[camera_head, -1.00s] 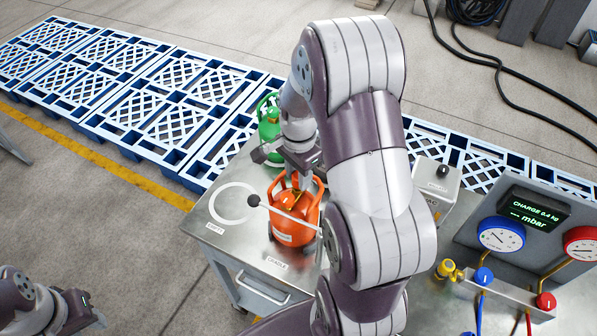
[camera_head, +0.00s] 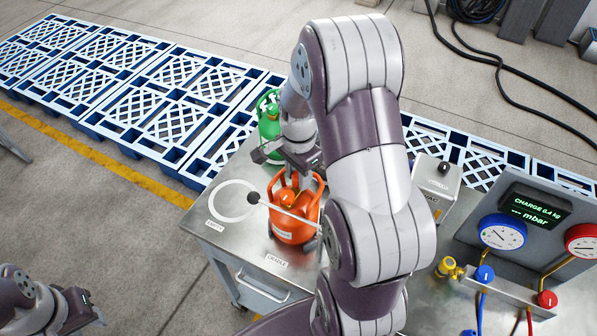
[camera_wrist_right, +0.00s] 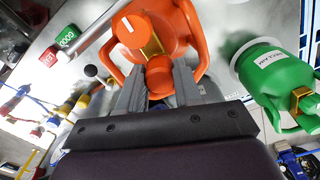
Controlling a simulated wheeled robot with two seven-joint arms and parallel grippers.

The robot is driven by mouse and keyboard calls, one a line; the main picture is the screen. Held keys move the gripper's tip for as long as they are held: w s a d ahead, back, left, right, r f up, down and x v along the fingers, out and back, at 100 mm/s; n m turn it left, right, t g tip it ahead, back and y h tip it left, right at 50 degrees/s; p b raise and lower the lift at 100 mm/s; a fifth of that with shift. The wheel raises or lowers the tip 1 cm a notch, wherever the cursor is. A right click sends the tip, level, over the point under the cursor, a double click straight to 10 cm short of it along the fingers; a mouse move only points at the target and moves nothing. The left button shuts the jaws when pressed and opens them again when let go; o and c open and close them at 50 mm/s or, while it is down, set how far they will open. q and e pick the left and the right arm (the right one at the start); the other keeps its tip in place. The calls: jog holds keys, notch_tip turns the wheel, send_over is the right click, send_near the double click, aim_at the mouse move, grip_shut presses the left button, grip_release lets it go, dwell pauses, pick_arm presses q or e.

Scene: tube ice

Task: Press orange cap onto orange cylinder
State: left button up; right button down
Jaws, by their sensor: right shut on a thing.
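The orange cylinder (camera_head: 283,238) stands upright on the steel table, with a handle collar around its top. Its orange valve knob (camera_wrist_right: 130,27) and brass valve (camera_wrist_right: 153,46) show in the right wrist view. My right gripper (camera_wrist_right: 160,88) is over the cylinder's top, its fingers shut on the orange cap (camera_wrist_right: 160,75). The cap is in line with the brass valve and close against it; I cannot tell whether it is fully seated. In the head view my right gripper (camera_head: 304,172) hides the cap. My left gripper (camera_head: 88,306) is at the lower left, away from the table; its jaw opening is unclear.
A green cylinder (camera_head: 268,127) stands behind the orange one. A thin rod with a black ball (camera_head: 254,197) crosses in front of the orange cylinder. A gauge panel (camera_head: 535,222) with hoses is at the right. The ringed spot (camera_head: 213,207) at left is empty.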

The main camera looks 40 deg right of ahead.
jog(key=shift+r, duration=0.1)
jog(key=c, duration=0.7)
grip_release()
jog(key=shift+r, duration=0.35)
notch_tip(320, 180, up, 6)
jog(key=shift+r+b, duration=0.1)
jog(key=shift+b, duration=0.7)
notch_tip(320, 180, up, 6)
jog(key=p, duration=0.3)
jog(key=shift+p, duration=0.35)
